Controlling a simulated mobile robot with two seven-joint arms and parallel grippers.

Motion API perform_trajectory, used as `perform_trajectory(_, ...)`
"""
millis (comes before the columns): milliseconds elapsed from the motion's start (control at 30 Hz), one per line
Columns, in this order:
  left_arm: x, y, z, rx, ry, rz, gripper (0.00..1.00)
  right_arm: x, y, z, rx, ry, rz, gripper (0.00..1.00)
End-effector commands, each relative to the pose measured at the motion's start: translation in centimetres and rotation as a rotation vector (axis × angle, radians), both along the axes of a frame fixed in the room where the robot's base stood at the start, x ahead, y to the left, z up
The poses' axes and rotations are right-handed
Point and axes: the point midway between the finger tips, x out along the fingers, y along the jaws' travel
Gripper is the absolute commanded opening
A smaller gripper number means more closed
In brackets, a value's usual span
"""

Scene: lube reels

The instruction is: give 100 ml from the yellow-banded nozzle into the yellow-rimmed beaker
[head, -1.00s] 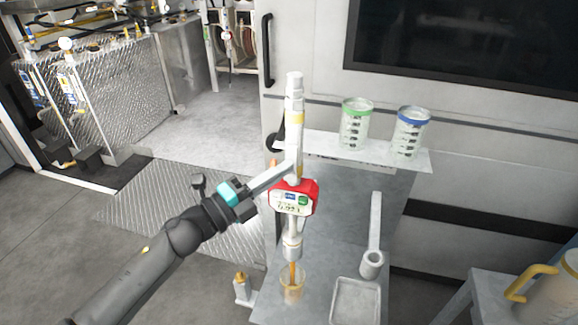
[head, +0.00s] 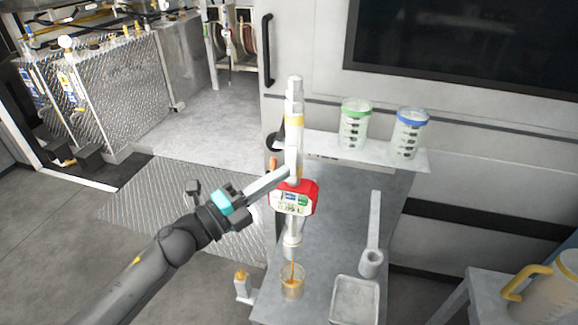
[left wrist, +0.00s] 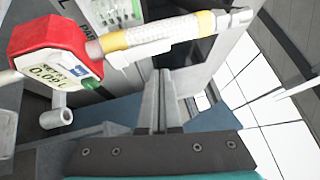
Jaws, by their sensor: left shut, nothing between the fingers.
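The nozzle stands upright, tip down, with a yellow band (head: 294,121) on its upper part and a red meter (head: 294,197) below. In the left wrist view the red meter (left wrist: 55,50) shows a reading near 0.09; its last digit is hard to read. A thin amber stream runs from the tip into the yellow-rimmed beaker (head: 292,290), which holds some amber liquid. My left gripper (head: 288,171) is shut and empty, its fingertips at the nozzle just above the meter. Whether they touch it is unclear. My right gripper is not in view.
A green-rimmed beaker (head: 355,125) and a blue-rimmed beaker (head: 409,133) stand on a shelf behind. A shallow tray (head: 355,300) and a grey long-handled part (head: 373,235) are on the bench's right. A yellow-handled jug (head: 535,290) stands at the lower right.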

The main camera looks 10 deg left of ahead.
Motion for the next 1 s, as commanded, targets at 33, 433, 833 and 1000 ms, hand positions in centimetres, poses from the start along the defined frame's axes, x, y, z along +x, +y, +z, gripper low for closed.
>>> perform_trajectory(33, -0.5, 0.0, 0.2, 0.0, 0.003, 0.0, 0.0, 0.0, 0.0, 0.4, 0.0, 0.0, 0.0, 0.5)
perform_trajectory(433, -4.0, 0.1, 1.5, 0.0, 0.001, 0.0, 0.0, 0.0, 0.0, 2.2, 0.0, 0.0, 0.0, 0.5)
perform_trajectory(833, -4.4, 0.1, 1.5, 0.0, 0.0, 0.0, 0.0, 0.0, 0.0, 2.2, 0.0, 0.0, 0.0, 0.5)
perform_trajectory(1000, -4.3, 0.3, 1.2, -0.005, 0.01, 0.006, 0.0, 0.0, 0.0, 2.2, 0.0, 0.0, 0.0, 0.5)
